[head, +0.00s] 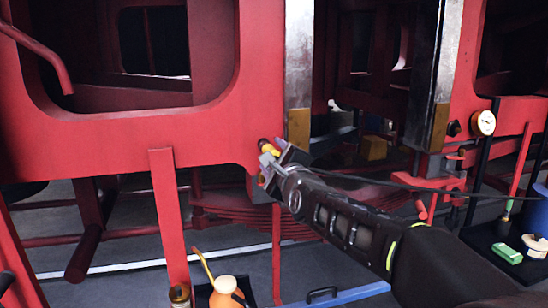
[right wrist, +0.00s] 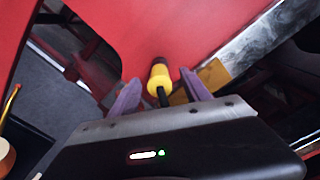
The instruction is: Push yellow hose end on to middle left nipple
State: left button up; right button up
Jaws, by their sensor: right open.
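The yellow hose end (right wrist: 159,82) stands against the red frame plate in the right wrist view, with its black hose running back between my fingers. It also shows at the plate's lower right corner in the head view (head: 269,148). A brownish tip (right wrist: 158,62) sits at its far end; this may be the nipple, and I cannot tell how far the hose end is over it. My right gripper (right wrist: 162,91) is open, its purple fingers on either side of the hose just behind the yellow end, apart from it. My left gripper is not in view.
The red frame (head: 210,140) fills the upper left, with a steel and brass upright (head: 298,70) right of the hose end. A black hose (head: 390,184) stretches rightward behind my arm. An orange oil can (head: 226,292) stands below, and a gauge (head: 484,123) is at right.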

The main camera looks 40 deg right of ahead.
jog(key=shift+s+f, duration=0.1)
jog(key=b+v, duration=0.3)
jog(key=v, duration=0.4)
jog(key=shift+s+a+b, duration=0.15)
jog(key=shift+s+b, duration=0.15)
jog(key=shift+b, duration=0.05)
